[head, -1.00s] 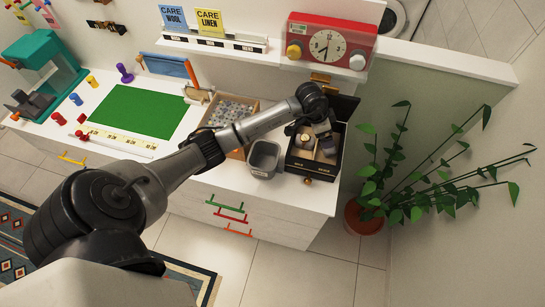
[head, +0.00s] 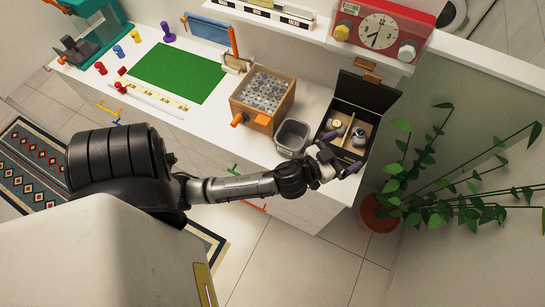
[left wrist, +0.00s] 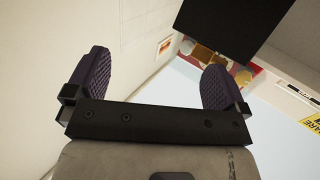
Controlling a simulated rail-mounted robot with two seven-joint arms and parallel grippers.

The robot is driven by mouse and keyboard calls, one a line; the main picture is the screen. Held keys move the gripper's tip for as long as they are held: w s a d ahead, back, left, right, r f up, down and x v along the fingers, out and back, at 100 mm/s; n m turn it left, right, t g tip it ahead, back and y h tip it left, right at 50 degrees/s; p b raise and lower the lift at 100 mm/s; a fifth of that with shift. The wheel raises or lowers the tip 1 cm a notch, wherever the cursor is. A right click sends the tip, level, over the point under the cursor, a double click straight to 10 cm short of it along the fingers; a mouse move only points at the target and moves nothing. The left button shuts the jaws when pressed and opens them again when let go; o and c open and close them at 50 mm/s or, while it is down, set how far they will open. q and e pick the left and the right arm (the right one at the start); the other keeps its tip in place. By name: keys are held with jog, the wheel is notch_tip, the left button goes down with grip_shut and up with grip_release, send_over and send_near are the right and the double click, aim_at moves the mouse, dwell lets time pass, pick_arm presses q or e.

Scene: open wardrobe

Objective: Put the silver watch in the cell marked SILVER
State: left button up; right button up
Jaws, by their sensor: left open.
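The black watch box (head: 368,91) stands at the right end of the white counter with its lid raised. Its tan-lined inside has a divider. A round dark-and-light item (head: 335,126), apparently a watch, sits on the left side. Another (head: 359,132) sits on the right side. I cannot tell which is silver, and no SILVER mark is legible. My left gripper (head: 341,163) is above the box's front edge and hides part of it. In the left wrist view its two dark fingers (left wrist: 157,85) are wide apart with nothing between them. My right gripper is not in view.
A grey bin (head: 292,138) stands just left of the box, beside a wooden crate (head: 262,120) of grey pieces. A red clock (head: 382,31) is on the ledge behind. A potted plant (head: 381,213) stands right of the counter. A green mat (head: 178,72) lies farther left.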

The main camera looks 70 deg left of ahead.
pick_arm(q)
jog(key=s+d+f+m+g+h, duration=0.1)
jog(key=s+f+g, duration=0.4)
jog(key=s, duration=0.6)
jog(key=s+d+f+m+g+h, duration=0.2)
jog(key=s+f+g, duration=0.4)
jog(key=s+g, duration=0.3)
jog(key=s+d+m, duration=0.1)
jog(key=s+d, duration=0.1)
jog(key=s, duration=0.1)
jog(key=shift+d+f, duration=0.2)
jog(key=shift+d, duration=0.15)
jog(key=shift+w, duration=0.1)
